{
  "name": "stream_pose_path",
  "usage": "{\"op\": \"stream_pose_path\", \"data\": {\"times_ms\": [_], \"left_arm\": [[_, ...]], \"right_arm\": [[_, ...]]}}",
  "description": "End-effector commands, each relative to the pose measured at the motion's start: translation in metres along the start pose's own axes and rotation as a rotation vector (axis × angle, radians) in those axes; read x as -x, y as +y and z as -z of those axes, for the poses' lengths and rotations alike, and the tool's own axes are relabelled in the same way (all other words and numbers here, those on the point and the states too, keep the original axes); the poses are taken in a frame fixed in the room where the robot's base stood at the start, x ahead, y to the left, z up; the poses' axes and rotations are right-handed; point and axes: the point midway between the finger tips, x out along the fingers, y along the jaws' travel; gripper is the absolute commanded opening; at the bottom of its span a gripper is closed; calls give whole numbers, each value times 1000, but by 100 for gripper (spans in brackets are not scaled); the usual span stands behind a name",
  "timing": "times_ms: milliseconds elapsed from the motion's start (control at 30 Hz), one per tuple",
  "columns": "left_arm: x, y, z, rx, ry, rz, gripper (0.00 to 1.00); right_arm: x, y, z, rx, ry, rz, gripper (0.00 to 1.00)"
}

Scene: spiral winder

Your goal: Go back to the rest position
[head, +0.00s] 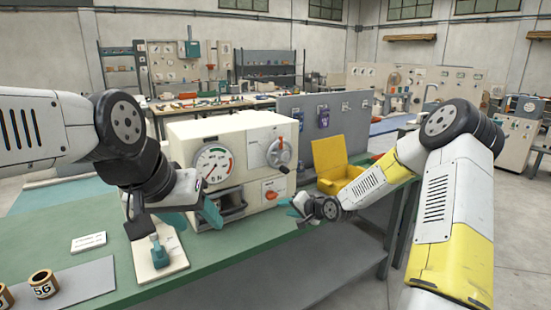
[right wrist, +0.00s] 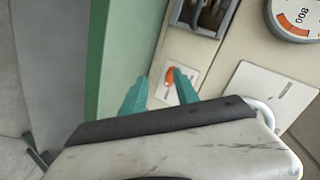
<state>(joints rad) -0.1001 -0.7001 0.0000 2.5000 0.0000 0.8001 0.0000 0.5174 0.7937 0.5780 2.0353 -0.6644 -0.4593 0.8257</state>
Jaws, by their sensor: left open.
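The cream winder machine (head: 238,128) stands on the green bench, with a dial gauge (head: 213,167), a round hand dial (head: 280,152), an orange knob (head: 270,195) and a dark recess low at the front. My left gripper (head: 182,230) is open in front of the machine's left side, above a white board (head: 172,266). I see nothing held in it. My right gripper (head: 290,207) is near the machine's lower right corner. In the right wrist view its teal fingers (right wrist: 158,80) are apart and empty, with the orange knob (right wrist: 169,77) beyond them, close to the right fingertip.
A yellow open bin (head: 338,172) stands right of the machine, before a grey panel (head: 325,115). A white card (head: 88,242) and brown spools, one marked 56 (head: 43,284), are at the front left. The green bench top (head: 40,215) is clear at the left.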

Motion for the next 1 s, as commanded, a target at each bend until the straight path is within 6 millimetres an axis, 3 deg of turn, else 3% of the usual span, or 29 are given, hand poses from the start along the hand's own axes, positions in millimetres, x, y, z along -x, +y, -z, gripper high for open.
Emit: {"op": "stream_pose_path", "data": {"times_ms": [267,533,667,800,1000], "left_arm": [[0,0,0,0,0,0,56],[0,0,0,0,0,0,56],[0,0,0,0,0,0,56],[0,0,0,0,0,0,56],[0,0,0,0,0,0,56]], "right_arm": [[98,-29,13,342,-62,-324,36],[222,-64,6,508,-98,-545,36],[283,-80,-12,540,-122,-599,36],[344,-93,-44,552,-162,-607,36],[400,-101,-93,557,-230,-552,36]]}}
